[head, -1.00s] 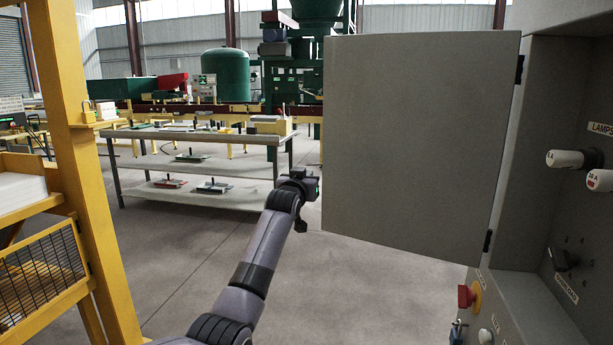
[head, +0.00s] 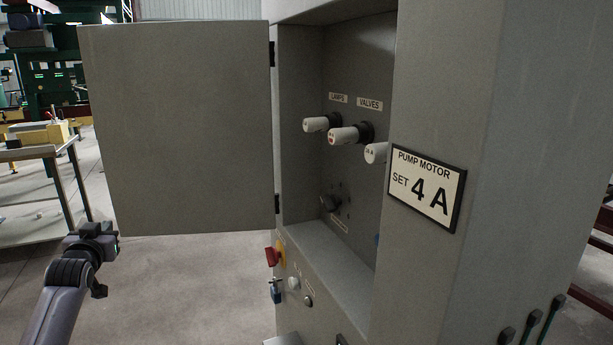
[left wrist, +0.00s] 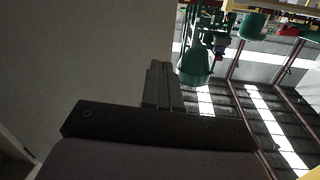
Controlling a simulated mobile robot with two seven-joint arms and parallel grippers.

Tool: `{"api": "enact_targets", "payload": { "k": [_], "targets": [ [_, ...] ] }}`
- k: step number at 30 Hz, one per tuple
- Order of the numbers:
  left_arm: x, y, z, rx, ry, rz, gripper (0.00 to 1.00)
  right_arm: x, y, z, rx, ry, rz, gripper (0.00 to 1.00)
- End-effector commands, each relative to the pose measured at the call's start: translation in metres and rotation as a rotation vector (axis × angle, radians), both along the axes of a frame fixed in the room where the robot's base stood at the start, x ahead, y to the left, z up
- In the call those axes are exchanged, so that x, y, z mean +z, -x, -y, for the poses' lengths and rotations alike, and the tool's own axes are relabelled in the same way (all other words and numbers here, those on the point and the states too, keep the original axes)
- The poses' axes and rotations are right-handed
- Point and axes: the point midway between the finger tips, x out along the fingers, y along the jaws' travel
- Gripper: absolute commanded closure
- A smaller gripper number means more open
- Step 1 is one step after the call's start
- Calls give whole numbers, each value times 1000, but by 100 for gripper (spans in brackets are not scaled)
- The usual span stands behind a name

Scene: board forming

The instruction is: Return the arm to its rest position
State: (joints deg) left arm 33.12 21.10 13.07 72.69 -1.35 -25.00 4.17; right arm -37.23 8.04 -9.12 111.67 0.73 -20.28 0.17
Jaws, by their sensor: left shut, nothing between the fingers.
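My left gripper (head: 97,240) is at the lower left of the head view, at the end of my grey left arm. It is in front of the lower left corner of the open cabinet door (head: 175,130) in the picture; I cannot tell the exact gap between them. In the left wrist view its fingers (left wrist: 160,82) are together and hold nothing. The grey door surface also fills the left of the left wrist view (left wrist: 75,60). My right gripper is not in view.
A plate (head: 427,187) reads "PUMP MOTOR SET 4 A". A red emergency button (head: 272,255) is below. A table (head: 30,190) stands at left; floor before the door is clear.

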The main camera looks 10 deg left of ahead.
Motion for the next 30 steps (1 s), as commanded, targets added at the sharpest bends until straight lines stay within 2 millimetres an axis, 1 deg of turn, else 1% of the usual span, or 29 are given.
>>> {"api": "enact_targets", "payload": {
  "k": [1, 2, 3, 5, 6, 8, 9, 11, 12, 14, 15, 17, 18, 20, 21, 22, 24, 27, 30],
  "targets": [
    [-30, 8, 18, -32, -14, -41, 100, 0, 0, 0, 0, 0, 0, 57],
    [-44, 12, 29, -51, -23, -62, 100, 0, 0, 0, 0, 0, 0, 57],
    [-63, 19, 42, -75, -31, -87, 100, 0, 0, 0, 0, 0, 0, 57],
    [-91, 31, 63, -113, -43, -126, 100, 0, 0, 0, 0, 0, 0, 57],
    [-109, 41, 76, -137, -47, -152, 100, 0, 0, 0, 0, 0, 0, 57],
    [-135, 56, 97, -176, -51, -188, 100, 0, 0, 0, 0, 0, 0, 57],
    [-152, 68, 111, -202, -50, -213, 100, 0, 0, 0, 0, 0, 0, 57],
    [-176, 86, 132, -240, -49, -249, 100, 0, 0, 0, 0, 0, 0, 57],
    [-191, 100, 146, -266, -45, -271, 100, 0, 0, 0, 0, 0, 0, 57],
    [-213, 122, 167, -304, -37, -305, 100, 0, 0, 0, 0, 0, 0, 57],
    [-225, 137, 180, -328, -29, -326, 100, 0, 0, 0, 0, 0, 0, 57],
    [-244, 161, 201, -365, -15, -359, 100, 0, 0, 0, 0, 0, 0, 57],
    [-254, 178, 214, -387, -4, -379, 100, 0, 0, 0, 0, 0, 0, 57],
    [-269, 204, 234, -422, 16, -409, 100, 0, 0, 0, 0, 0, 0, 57],
    [-277, 222, 247, -444, 32, -428, 100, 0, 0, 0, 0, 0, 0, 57],
    [-282, 235, 257, -459, 44, -442, 100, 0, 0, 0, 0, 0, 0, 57],
    [-292, 265, 277, -492, 74, -472, 100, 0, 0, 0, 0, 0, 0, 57],
    [-300, 301, 302, -527, 116, -506, 100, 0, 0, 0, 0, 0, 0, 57],
    [-302, 328, 318, -550, 149, -529, 100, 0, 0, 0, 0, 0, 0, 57]
  ]
}}
